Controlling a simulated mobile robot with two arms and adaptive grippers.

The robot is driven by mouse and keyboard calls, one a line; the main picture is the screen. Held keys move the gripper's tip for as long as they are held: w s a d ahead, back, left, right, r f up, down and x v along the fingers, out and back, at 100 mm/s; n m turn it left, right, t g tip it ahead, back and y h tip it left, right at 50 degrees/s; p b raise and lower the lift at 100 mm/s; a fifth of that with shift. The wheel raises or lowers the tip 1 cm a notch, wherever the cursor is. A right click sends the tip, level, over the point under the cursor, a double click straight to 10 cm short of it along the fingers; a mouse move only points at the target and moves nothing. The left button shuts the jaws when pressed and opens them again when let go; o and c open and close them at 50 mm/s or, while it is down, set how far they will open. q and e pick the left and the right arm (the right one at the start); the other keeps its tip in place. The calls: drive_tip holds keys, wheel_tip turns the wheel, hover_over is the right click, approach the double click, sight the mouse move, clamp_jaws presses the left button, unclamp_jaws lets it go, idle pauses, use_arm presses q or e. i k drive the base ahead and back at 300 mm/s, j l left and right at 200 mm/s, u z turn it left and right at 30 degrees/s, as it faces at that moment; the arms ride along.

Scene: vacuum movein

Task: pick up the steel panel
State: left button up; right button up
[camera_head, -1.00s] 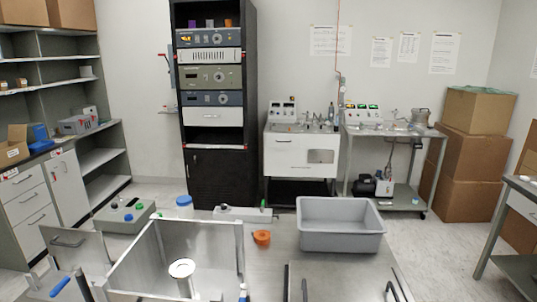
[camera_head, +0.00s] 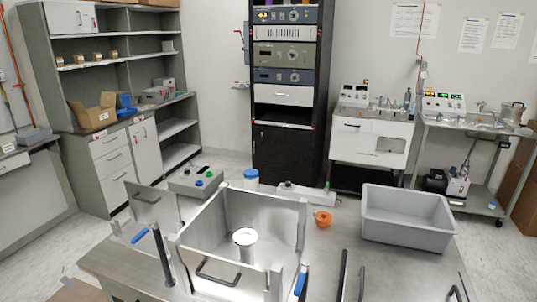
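An open steel box (camera_head: 215,222) stands on the steel table in the head view, with a small round white-topped piece (camera_head: 245,237) inside. Its near steel panel has a dark handle (camera_head: 217,276). Another upright steel panel (camera_head: 152,208) with a handle stands just left of the box. Dark bars or handles (camera_head: 362,284) show at the bottom right of the table, cut by the picture edge; I cannot tell whether they belong to a panel lying flat. Which panel the task means is not clear. Neither of my grippers is in view.
A grey bin (camera_head: 405,222) stands on the table at the right. An orange piece (camera_head: 323,217), a blue-lidded jar (camera_head: 251,178) and blue-handled clamps (camera_head: 300,283) are near the box. Shelves and an instrument rack stand behind. Some bare table lies between box and bin.

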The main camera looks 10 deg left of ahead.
sight(149, 211)
drive_tip(key=u, duration=1.3)
drive_tip(key=i+j+z, duration=0.3)
drive_tip(key=j+z, duration=0.35)
drive_tip(key=i+j+z, duration=0.3)
drive_tip(key=j+z, duration=0.35)
drive_tip(key=l, duration=0.1)
